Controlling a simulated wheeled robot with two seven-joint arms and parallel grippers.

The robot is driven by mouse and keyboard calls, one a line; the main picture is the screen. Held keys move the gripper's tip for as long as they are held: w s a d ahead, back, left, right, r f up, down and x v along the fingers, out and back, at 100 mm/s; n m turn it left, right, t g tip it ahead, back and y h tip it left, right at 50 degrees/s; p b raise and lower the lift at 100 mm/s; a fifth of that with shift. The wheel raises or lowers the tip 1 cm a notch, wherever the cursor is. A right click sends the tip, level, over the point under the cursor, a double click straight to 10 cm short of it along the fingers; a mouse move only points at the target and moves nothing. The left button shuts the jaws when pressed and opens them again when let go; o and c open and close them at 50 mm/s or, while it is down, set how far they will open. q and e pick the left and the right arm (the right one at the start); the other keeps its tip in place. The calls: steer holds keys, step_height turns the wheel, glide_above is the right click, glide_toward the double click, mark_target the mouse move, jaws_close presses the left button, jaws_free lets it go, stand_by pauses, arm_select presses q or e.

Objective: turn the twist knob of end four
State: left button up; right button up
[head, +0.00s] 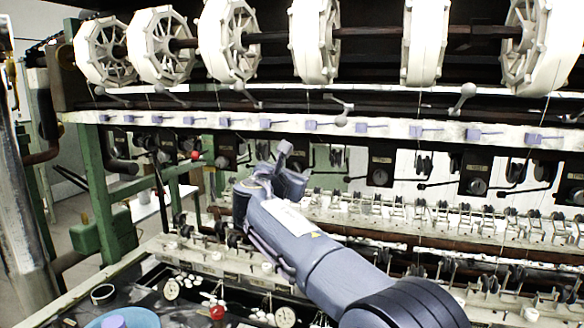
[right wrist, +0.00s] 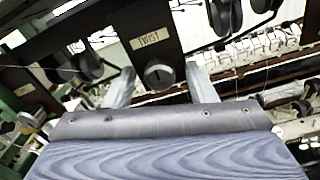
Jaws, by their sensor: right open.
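In the right wrist view a round dark twist knob (right wrist: 158,76) with a slot across it sits on a black plate with a pale label. My right gripper (right wrist: 160,70) is open, with one pale finger on each side of the knob; I cannot tell whether either touches it. In the head view my right gripper (head: 284,150) reaches to the row of black plates below the white rail. It hides the knob there. Similar knobs on plates, such as one farther right (head: 478,187), are in plain view. My left gripper is not in view.
Large white reels (head: 317,40) hang in a row above. A white rail (head: 360,127) with small blue-grey tabs runs below them. Rows of wire guides (head: 440,215) lie right of my arm. A blue basin (head: 130,317) and dials are at the lower left.

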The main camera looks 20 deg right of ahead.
steer(key=shift+w, duration=0.1)
steer(key=c, duration=1)
